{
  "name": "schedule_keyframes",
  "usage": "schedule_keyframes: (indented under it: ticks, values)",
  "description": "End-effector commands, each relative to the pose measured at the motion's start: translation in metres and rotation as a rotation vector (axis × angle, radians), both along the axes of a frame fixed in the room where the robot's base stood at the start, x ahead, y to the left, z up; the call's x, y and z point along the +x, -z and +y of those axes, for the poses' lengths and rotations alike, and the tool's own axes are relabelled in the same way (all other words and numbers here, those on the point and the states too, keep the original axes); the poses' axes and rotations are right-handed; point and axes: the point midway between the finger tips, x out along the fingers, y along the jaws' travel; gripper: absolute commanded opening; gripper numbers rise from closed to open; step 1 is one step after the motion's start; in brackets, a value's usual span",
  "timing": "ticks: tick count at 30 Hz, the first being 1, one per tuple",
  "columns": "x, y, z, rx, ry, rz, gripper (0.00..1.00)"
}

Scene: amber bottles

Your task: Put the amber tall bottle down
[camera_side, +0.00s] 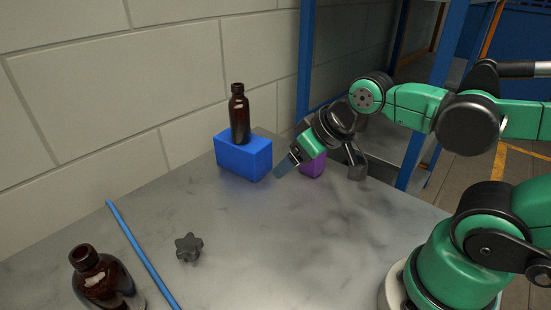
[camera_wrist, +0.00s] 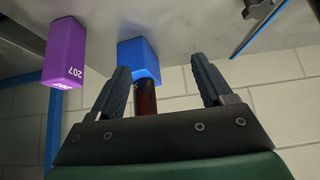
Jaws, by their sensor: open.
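The amber tall bottle (camera_side: 239,117) stands upright on top of a blue block (camera_side: 243,157) near the wall in the side view. In the wrist view, which looks upside down, the bottle (camera_wrist: 146,98) shows partly between the fingers, below the blue block (camera_wrist: 139,61) in the picture; its rest is hidden by my gripper's body. My gripper (camera_side: 284,168) is to the right of the blue block in the side view, low over the table and apart from the bottle. In the wrist view its two fingers (camera_wrist: 163,82) are spread wide with nothing held.
A purple block (camera_side: 314,166) marked 207 (camera_wrist: 66,55) is close behind my gripper. A second, wider amber bottle (camera_side: 98,279), a blue rod (camera_side: 143,254) and a dark star knob (camera_side: 188,247) lie toward the front left. The table's front middle (camera_side: 290,250) is clear.

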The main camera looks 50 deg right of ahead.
Motion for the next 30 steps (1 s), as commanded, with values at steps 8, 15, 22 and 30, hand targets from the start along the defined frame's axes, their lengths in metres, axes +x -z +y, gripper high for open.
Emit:
schedule_keyframes:
  ticks: [8, 15, 22, 30]
  values:
    - [0.014, -0.002, 0.025, 0.033, -0.144, -0.001, 0.73]
    - [0.052, -0.006, 0.118, 0.161, -0.638, -0.086, 0.73]
    - [0.069, -0.004, 0.205, 0.286, -1.060, -0.296, 0.73]
    - [0.069, 0.000, 0.249, 0.356, -1.252, -0.470, 0.73]
